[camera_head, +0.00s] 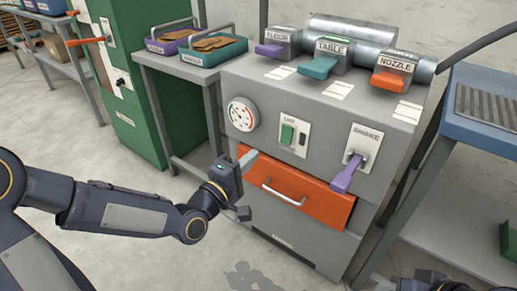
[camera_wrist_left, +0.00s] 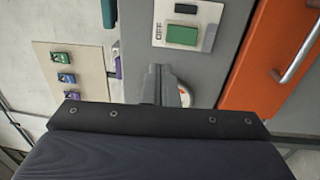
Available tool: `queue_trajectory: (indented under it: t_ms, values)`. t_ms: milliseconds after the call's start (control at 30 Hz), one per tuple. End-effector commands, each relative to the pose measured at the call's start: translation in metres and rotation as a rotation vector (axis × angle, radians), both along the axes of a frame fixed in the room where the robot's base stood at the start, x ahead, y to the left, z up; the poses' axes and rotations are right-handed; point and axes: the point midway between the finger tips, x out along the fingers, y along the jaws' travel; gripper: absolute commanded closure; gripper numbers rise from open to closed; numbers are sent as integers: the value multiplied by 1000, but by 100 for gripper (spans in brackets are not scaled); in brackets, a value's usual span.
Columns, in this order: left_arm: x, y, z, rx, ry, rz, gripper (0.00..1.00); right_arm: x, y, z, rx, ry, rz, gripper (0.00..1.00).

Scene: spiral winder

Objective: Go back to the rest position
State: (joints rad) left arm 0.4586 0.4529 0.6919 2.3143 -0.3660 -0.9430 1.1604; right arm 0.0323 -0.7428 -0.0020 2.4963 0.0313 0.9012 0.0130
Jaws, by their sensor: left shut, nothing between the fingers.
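My left gripper (camera_head: 248,160) is shut and empty, in front of the grey machine (camera_head: 250,83) near the top left of its orange drawer (camera_head: 300,188). In the left wrist view, its fingers (camera_wrist_left: 158,85) are together, with the gauge partly hidden behind them. A dark part of my right arm (camera_head: 420,283) shows at the bottom right edge; its fingers cannot be made out.
The machine has a round gauge (camera_head: 242,113), a green switch (camera_head: 288,134) and a purple lever (camera_head: 347,175). Two trays (camera_head: 213,52) stand on a side table at the left. A blue-topped table (camera_head: 480,128) is at the right. Open floor lies at the front left.

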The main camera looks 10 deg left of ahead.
Motion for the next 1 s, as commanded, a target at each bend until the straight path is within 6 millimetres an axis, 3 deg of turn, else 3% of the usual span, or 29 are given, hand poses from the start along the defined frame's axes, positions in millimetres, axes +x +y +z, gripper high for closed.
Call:
queue_trajectory:
  t_ms: [633, 767, 867, 1000]
  values:
    - [-6, 3, -1, 40, 5, 1, 100, 0, 0, 1, 0, 0, 0, 100]
    - [-14, 14, -13, 272, 42, 9, 100, 0, 0, 1, 0, 0, 0, 100]
    - [-31, 39, -27, 561, 108, 21, 100, 0, 0, 1, 0, 0, 0, 100]
    - [-76, 88, -39, 918, 246, 5, 100, 0, 0, 1, 0, 0, 0, 100]
